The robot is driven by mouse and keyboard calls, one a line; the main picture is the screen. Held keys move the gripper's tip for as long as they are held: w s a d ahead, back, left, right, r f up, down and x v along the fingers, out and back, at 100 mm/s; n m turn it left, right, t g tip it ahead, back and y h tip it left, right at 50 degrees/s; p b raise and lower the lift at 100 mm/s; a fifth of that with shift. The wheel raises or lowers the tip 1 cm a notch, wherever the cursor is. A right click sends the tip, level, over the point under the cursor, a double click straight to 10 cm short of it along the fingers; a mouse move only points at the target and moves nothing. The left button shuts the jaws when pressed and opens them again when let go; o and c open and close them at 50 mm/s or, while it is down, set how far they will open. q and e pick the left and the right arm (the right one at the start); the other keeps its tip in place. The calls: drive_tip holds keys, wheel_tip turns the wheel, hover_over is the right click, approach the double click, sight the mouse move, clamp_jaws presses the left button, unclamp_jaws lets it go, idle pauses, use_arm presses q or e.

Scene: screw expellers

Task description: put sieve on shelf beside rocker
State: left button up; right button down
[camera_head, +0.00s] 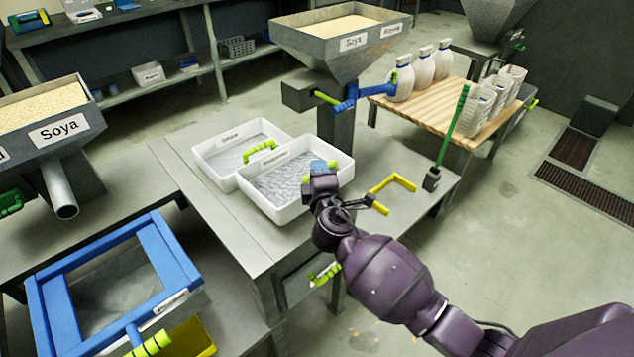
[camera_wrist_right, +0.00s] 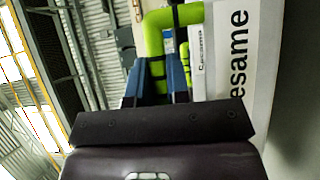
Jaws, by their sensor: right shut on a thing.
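Two white rectangular trays sit side by side on the grey table. The near tray (camera_head: 287,209) has a mesh-like grey floor and looks like a sieve. I cannot tell which thing is the rocker. My left gripper is out of view.
A blue frame (camera_head: 158,246) with a green handle stands at lower left. Shelves (camera_head: 160,85) line the back left.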

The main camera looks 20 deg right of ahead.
wheel_tip(320, 180, down, 3)
drive_tip(key=shift+f+b, duration=0.1)
drive_tip(key=shift+b, duration=0.2)
drive_tip(key=c, duration=1.2)
unclamp_jaws()
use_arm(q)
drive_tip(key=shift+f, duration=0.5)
use_arm(e)
drive_tip(key=shift+o, duration=0.5)
use_arm(q)
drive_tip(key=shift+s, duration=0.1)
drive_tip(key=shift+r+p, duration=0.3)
drive_tip(key=shift+p, duration=0.05)
use_arm(e)
drive_tip(key=v, duration=1.2)
drive_tip(key=s+d+f+m+g+y, duration=0.1)
drive_tip(key=s+f+m, duration=0.3)
drive_tip(key=s, duration=0.5)
drive_tip(key=s+d+f+m+g+y, duration=0.2)
drive_tip(key=s+d+f+m+g, duration=0.1)
drive_tip(key=s, duration=0.5)
drive_tip(key=s+d+f+m+g+y, duration=0.1)
drive_tip(key=s+d+f+m+g, duration=0.2)
drive_tip(key=s+f+m, duration=0.3)
drive_tip(key=s, duration=0.3)
drive_tip(key=shift+s+m+y, duration=0.3)
drive_tip(key=shift+s+m, duration=0.05)
drive_tip(key=shift+m, duration=0.05)
